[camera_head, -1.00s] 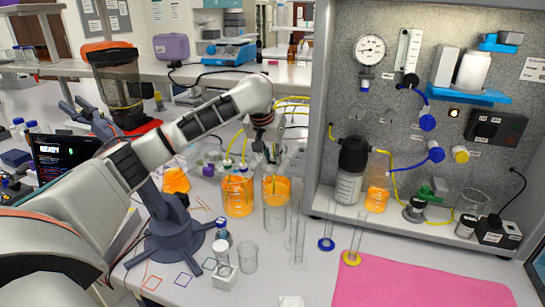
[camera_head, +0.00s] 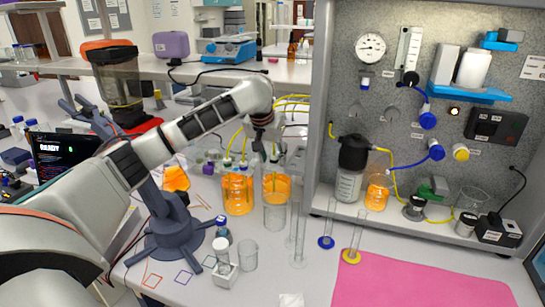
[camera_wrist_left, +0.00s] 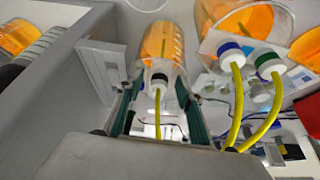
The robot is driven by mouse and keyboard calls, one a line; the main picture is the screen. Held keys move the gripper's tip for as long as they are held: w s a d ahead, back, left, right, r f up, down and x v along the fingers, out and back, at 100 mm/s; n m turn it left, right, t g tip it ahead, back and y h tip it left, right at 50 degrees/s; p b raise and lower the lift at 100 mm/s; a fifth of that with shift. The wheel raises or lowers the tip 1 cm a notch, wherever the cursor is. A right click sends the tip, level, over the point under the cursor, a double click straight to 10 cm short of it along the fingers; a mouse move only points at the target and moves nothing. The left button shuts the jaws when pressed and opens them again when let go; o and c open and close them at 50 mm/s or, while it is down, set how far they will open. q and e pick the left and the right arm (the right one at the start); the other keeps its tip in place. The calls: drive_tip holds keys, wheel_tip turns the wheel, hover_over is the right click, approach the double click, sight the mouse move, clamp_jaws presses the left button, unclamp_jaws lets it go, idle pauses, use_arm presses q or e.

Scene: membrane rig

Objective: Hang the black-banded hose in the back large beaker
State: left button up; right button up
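The black-banded hose (camera_wrist_left: 158,82) is yellow with a white-and-black collar. In the left wrist view it stands between the spread fingers of my left gripper (camera_wrist_left: 160,112), with a visible gap on each side. Its far end shows inside a clear beaker of orange liquid (camera_wrist_left: 160,42). In the head view my left gripper (camera_head: 270,152) is directly above this orange beaker (camera_head: 277,188), and the fingertips are small there. A clear glass vessel (camera_head: 275,219) shows just below the orange. My right gripper is out of view.
Another orange-filled beaker (camera_head: 238,195) stands close on the left, with blue- and green-banded hoses (camera_wrist_left: 232,55) in it. Tall thin cylinders (camera_head: 299,235) stand close on the right, before the rig panel (camera_head: 322,110). A pink mat (camera_head: 420,285) lies at front right.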

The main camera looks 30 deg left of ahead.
use_arm(q)
drive_tip(key=shift+r, duration=0.1)
drive_tip(key=v, duration=1.1)
drive_tip(key=shift+s+r, duration=0.2)
drive_tip(key=shift+r, duration=0.15)
